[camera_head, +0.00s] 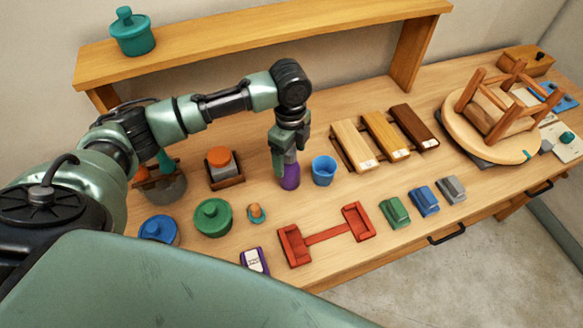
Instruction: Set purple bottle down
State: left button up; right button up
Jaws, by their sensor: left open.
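The purple bottle (290,177) stands upright on the wooden workbench, left of a blue cup. My left gripper (284,160) points down from above at the bottle's upper part, with its fingers around or just in front of it. The gripper is open. The fingers hide the bottle's top, and I cannot tell whether they touch it. My right gripper does not show.
A blue cup (323,171) stands close to the right of the bottle. A red bracket (325,235) lies in front. Wood samples (384,137) and an upturned stool (497,120) are right. A shelf (260,38) spans the back. Several lidded pots stand left.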

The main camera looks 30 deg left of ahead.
aim_at(291, 166)
pick_arm(q)
jog(key=shift+f+p, duration=0.3)
jog(key=shift+f, duration=0.15)
notch_tip(291, 166, down, 4)
jog(key=shift+r+p, duration=0.15)
jog(key=shift+p, duration=0.6)
jog(key=shift+w+a+f, duration=0.1)
jog(key=shift+f, duration=0.3)
grip_shut()
jog(key=shift+r, duration=0.2)
notch_tip(291, 166, up, 20)
jog(key=b, duration=0.4)
jog(key=shift+f, duration=0.2)
